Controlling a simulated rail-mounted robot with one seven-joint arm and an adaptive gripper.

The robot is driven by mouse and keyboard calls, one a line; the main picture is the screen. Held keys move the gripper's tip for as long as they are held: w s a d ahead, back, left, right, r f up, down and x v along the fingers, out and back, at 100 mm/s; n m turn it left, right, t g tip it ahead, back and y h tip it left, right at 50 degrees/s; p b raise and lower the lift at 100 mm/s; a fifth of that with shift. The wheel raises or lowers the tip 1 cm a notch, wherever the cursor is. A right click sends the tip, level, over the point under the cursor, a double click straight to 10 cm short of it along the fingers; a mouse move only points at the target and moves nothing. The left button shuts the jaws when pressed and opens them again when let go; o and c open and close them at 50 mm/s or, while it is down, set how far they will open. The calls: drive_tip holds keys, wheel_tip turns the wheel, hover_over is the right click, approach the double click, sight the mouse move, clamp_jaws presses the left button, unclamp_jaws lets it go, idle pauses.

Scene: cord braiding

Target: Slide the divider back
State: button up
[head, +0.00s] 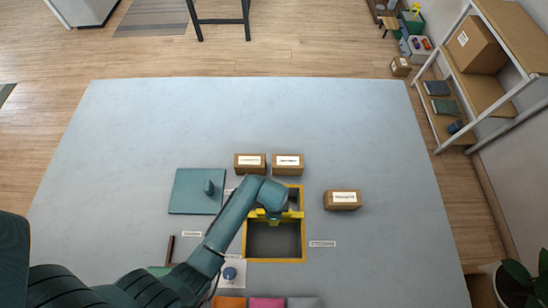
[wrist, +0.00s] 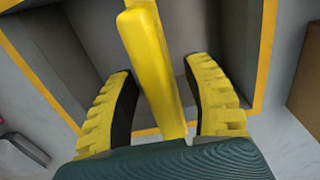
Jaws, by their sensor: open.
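A grey tray with a yellow rim (head: 303,240) sits on the table; its rim also shows in the wrist view (wrist: 266,60). A yellow divider (head: 293,214) crosses it, with a small compartment on the far side and a larger one on the near side. My gripper (head: 272,214) is over the divider. In the wrist view, a yellow bar of the divider (wrist: 155,70) runs between the two open fingers of my gripper (wrist: 163,95), with a gap visible on each side. The arm's end hides part of the divider and the far compartment in the head view.
Two labelled brown boxes (head: 250,163) (head: 288,164) stand behind the tray, and another box (head: 342,199) stands to its right. A teal lid with a knob (head: 190,192) lies to the left. Coloured pads (head: 266,303) lie at the near edge. The table's far part is clear.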

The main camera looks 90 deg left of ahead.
drive_tip(key=shift+f, duration=0.25)
drive_tip(key=shift+c, duration=0.3)
clamp_jaws()
